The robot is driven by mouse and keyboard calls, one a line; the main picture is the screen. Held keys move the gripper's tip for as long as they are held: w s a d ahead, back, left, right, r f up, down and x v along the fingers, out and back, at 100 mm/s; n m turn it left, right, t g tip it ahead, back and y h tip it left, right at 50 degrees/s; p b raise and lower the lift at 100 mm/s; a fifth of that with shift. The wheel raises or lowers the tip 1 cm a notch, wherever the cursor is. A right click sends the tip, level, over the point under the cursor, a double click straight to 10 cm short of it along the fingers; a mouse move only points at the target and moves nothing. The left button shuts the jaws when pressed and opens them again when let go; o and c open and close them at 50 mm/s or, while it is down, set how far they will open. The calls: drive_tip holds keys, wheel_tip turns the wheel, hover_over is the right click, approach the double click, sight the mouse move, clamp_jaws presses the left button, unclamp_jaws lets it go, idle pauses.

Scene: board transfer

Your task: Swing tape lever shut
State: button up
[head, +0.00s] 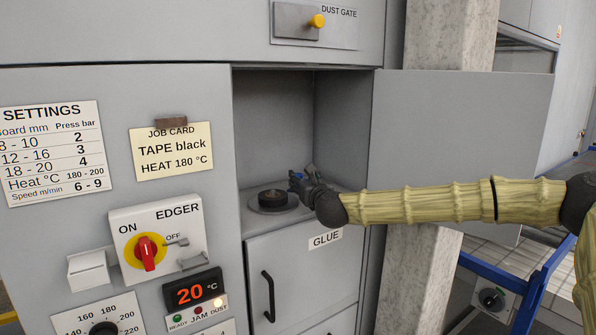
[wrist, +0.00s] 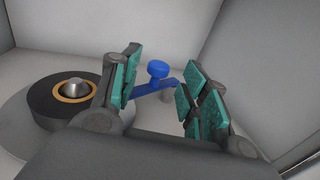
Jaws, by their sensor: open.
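The tape lever (wrist: 152,88) is a blue arm with a round blue knob (wrist: 158,69) in the wrist view. It stands beside a black tape roll (wrist: 60,105) with a tan core on a grey disc. My gripper (wrist: 157,90) is open, with its teal-padded fingers on either side of the lever and knob. I cannot tell whether a finger touches the lever. In the head view my gripper (head: 300,180) reaches into the recess just right of the tape roll (head: 272,198), and it mostly hides the lever.
The recess (head: 275,120) has walls at the back and sides, and an open grey door panel (head: 460,130) stands at its right behind my arm. Below is the GLUE cabinet with a black handle (head: 268,296). The EDGER switch (head: 148,252) and job card (head: 172,152) are to the left.

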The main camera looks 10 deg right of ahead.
sight(299, 176)
drive_tip(key=shift+w+a+p, duration=0.2)
drive_tip(key=shift+w+p, duration=0.65)
drive_tip(key=shift+w, duration=1.65)
clamp_jaws()
